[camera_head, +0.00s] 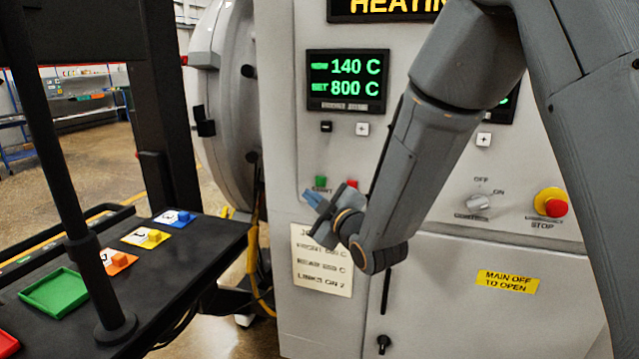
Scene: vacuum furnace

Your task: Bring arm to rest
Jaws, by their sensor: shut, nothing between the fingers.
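My gripper (328,207) is at the centre of the head view, in front of the furnace control panel (290,120). It points up and to the left, shut and empty. Its tip is just below the green start button (321,183) in the picture; I cannot tell whether it touches the panel. My grey arm reaches down to it from the upper right, bent at the elbow, and hides part of the panel and of the right-hand display.
The display (347,80) reads 140 C and set 800 C; a sign (385,8) above says heating. A knob (478,202) and red stop button (556,207) are at right. A black table (200,262) with coloured pieces and a green tray (55,293) stands at left.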

